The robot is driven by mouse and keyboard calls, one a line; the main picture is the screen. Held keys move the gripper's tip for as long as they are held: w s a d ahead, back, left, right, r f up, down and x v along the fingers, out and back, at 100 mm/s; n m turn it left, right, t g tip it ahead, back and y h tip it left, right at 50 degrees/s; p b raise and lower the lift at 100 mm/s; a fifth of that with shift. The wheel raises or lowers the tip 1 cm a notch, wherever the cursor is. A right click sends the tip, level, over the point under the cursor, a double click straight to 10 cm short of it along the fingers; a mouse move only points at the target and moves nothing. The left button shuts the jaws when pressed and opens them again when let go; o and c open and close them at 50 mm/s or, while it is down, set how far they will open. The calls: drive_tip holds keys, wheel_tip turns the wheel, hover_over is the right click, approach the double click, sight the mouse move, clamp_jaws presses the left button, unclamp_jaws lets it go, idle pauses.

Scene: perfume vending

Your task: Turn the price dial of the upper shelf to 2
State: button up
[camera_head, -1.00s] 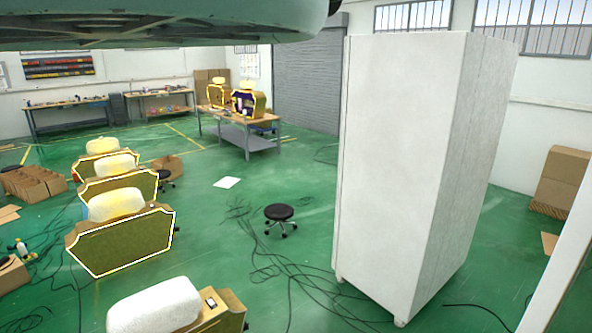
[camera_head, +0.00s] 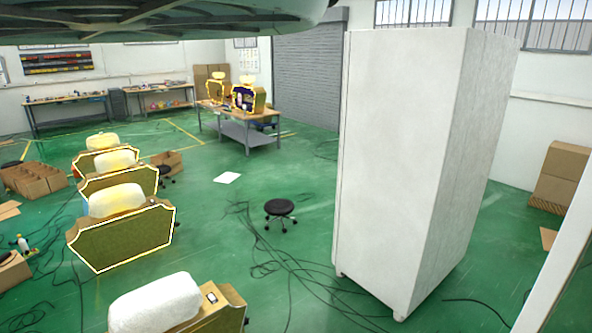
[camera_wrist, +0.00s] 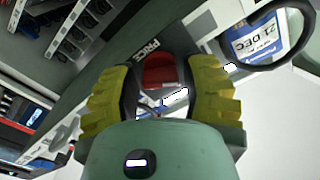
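In the wrist view, a red dial (camera_wrist: 159,70) sits just below a black "PRICE" label (camera_wrist: 146,48) on a grey panel edge. My gripper (camera_wrist: 161,88) has yellow ribbed fingers, one on each side of the red dial. The fingers stand apart, with a narrow gap seeming to show beside the dial, so the gripper looks open around it. Contact cannot be made out. The dial's number cannot be read, and which shelf it belongs to cannot be told. The head view shows neither the dial nor the gripper.
A dark ring (camera_wrist: 302,50) surrounds a blue and white "DEC" label at the wrist view's upper right. Shelves with small items lie at left. In the head view, a tall white cabinet (camera_head: 400,170) stands right of a black stool (camera_head: 280,208); cables cross the green floor.

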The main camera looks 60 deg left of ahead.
clamp_jaws()
drive_tip(key=shift+p, duration=0.3)
drive_tip(key=shift+r+m+p, duration=0.1)
drive_tip(key=shift+m+p, duration=0.6)
drive_tip(key=shift+m, duration=0.4)
drive_tip(key=m+p, duration=0.1)
drive_tip(key=m, duration=0.2)
drive_tip(key=shift+m, duration=0.3)
drive_tip(key=m, duration=0.6)
drive_tip(key=shift+s, duration=0.1)
